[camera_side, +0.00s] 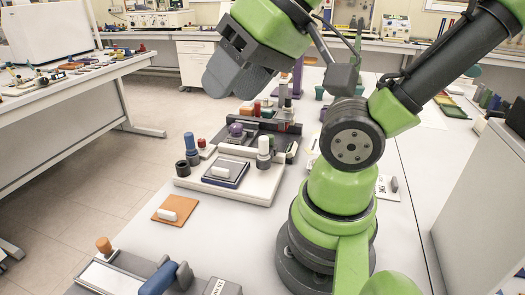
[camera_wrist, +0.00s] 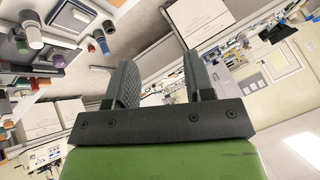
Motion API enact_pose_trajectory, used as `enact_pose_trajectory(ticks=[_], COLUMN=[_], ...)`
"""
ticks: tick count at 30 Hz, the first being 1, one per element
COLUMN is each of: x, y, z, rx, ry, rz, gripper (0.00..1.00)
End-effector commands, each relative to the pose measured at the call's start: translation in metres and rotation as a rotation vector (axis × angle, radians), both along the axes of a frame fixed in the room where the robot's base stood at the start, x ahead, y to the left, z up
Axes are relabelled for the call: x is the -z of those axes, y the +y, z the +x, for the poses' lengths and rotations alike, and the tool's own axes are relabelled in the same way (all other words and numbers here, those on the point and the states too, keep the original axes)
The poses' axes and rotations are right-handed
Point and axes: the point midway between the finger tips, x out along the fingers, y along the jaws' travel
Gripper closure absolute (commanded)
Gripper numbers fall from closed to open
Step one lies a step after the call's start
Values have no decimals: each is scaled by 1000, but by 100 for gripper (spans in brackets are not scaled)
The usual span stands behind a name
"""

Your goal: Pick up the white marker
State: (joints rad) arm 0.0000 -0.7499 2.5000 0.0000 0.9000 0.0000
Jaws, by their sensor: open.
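I cannot tell which piece is the white marker. A short white cylinder lies on an orange pad (camera_side: 182,209) at the front left of the bench; call it the white piece (camera_side: 167,215). A white-topped upright peg (camera_side: 264,146) stands on the board's right part. My gripper (camera_side: 217,86) is high above and behind these pieces, apart from them. In the wrist view my gripper (camera_wrist: 158,62) has its two dark ridged fingers spread with nothing between them.
The white board (camera_side: 255,190) carries several upright pegs, including a blue one (camera_side: 190,143). A fixture with a blue handle (camera_side: 158,279) and an orange knob (camera_side: 104,244) stands at the front edge. Bare bench lies around the orange pad.

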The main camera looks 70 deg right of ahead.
Motion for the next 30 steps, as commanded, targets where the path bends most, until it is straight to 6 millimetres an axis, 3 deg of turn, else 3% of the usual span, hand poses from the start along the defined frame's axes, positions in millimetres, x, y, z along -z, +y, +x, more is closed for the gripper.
enact_pose_trajectory(ticks=[7, 8, 9, 16, 19, 23, 30], x=[0, 0, 0, 0, 1, 8, 46], y=[0, 0, 0, 0, -6, -30, -120], z=[0, 0, 0, 0, 6, 25, 56], rx=[0, 0, 0, 5, 82, 396, 1354], ry=[0, 0, 0, 2, 35, 153, 387], rz=[0, 0, 0, 1, 29, 138, 443], gripper=[52, 45, 44, 44, 44, 44, 44])
